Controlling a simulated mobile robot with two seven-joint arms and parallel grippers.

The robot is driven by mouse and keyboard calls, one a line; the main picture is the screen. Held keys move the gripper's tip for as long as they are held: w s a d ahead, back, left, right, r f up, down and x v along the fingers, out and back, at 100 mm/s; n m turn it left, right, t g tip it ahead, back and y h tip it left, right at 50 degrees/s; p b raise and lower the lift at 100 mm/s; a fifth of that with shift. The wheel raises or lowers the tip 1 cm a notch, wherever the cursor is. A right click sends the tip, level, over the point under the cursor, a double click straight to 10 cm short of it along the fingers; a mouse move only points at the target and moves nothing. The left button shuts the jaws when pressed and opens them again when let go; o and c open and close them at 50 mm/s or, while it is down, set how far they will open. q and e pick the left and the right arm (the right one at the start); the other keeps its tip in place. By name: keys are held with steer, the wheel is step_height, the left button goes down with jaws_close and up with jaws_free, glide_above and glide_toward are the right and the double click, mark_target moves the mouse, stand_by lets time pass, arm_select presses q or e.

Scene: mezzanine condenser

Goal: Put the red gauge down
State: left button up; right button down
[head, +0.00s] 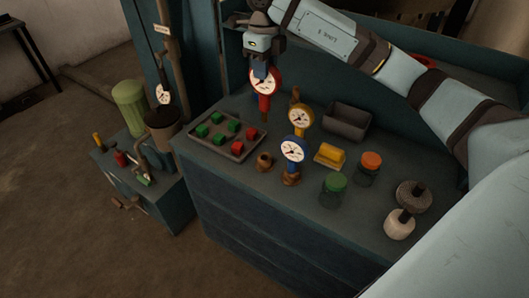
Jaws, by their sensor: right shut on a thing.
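The red gauge (264,82) has a round white dial with a red rim and a red stem below. My right gripper (262,68) is shut on it from above and holds it upright over the bench (225,190), behind the tray. Whether its foot touches anything is hard to tell. A blue gauge (292,150) stands in a brown fitting (291,179), and a yellow gauge (301,117) stands behind it. An empty-looking brown fitting (264,162) sits left of the blue gauge. My left gripper is not in view.
A tray (204,149) with green and red blocks is at the bench's left. A grey bin (347,121), a yellow block (329,156), green-lidded (334,185) and orange-lidded (370,164) jars and two round knobbed things (399,226) are to the right. The front left bench edge is clear.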

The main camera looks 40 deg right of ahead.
mark_target(264, 120)
step_height(264, 120, down, 18)
steer(key=p, duration=0.2)
steer(key=shift+f+p, duration=0.1)
steer(key=shift+p, duration=0.2)
steer(key=shift+f, duration=0.4)
steer(key=shift+f, duration=0.15)
steer(key=c, duration=0.9)
jaws_free()
